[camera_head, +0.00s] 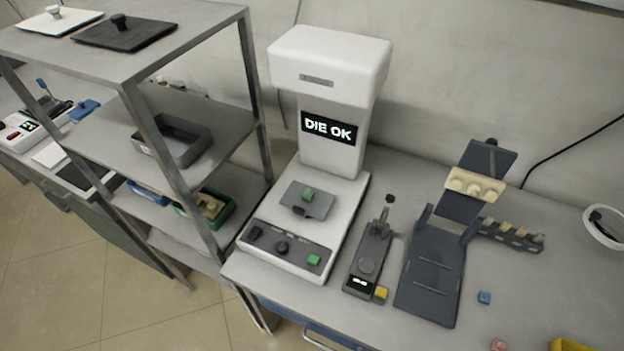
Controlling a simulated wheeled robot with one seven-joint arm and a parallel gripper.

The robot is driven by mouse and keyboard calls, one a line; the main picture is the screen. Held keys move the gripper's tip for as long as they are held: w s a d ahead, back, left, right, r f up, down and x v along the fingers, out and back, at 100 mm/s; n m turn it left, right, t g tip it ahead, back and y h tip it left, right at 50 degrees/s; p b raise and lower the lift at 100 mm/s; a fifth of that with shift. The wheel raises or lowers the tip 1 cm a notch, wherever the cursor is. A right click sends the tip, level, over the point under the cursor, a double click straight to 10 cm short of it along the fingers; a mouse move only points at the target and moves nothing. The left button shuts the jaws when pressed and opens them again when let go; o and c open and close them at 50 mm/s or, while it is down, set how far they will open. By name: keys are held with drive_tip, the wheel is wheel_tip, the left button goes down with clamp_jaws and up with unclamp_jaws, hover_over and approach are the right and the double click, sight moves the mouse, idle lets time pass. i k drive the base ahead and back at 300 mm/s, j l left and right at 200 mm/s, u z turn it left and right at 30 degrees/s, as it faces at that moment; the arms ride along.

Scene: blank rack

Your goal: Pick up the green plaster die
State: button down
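A small green block (308,193), which looks like the green plaster die, sits on the dark grey plate of the white machine (335,215). The machine's screen (329,128) reads "DIE OK". A second green square (314,259) is at the right of the machine's front panel; I cannot tell whether it is a button or a block. My gripper is not in view.
Right of the machine stand a dark gauge (368,262) with a yellow block (381,293) and a dark hinged holder (432,276). A blue block (484,297) and a pink block (499,345) lie on the bench. A metal shelf rack (190,120) stands close on the left.

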sight(307, 195)
drive_tip(key=i+j+u, duration=0.15)
drive_tip(key=i+u, duration=0.55)
drive_tip(key=u, duration=0.15)
